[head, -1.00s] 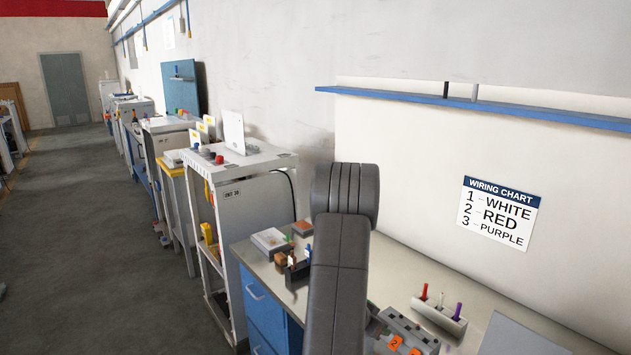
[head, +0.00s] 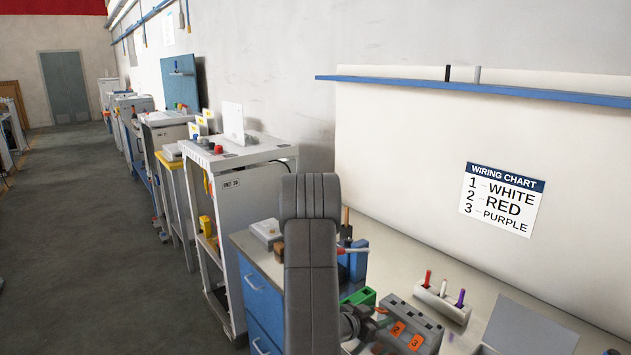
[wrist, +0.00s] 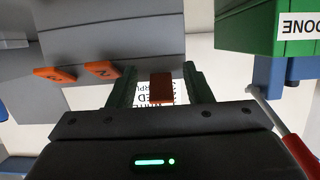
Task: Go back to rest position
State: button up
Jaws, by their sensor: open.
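My gripper (wrist: 159,70) is open. Its two dark green fingers stand apart in the wrist view, with no object held between them. An orange tag (wrist: 161,87) shows in the gap, and its number is not readable. A grey block (head: 428,328) with orange tags 2 and 3 sits on the bench in the head view. It also shows upside down in the wrist view (wrist: 120,40). In the head view my dark arm crosses the bench and hides part of it; my gripper's fingers are not clear there.
A holder (head: 443,303) with red, white and purple pegs stands right of the block. A green box (head: 362,297) is beside my arm; its DONE label shows in the wrist view (wrist: 262,22). A wiring chart (head: 502,200) hangs on the wall below a blue shelf (head: 520,95).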

jog(key=shift+f+t+h+b, duration=0.5)
jog(key=shift+f+h+b, duration=0.1)
jog(key=shift+b, duration=0.8)
jog(key=shift+r+t+h, duration=0.15)
jog(key=shift+t+h, duration=0.15)
jog(key=shift+h, duration=0.1)
jog(key=shift+r, duration=0.1)
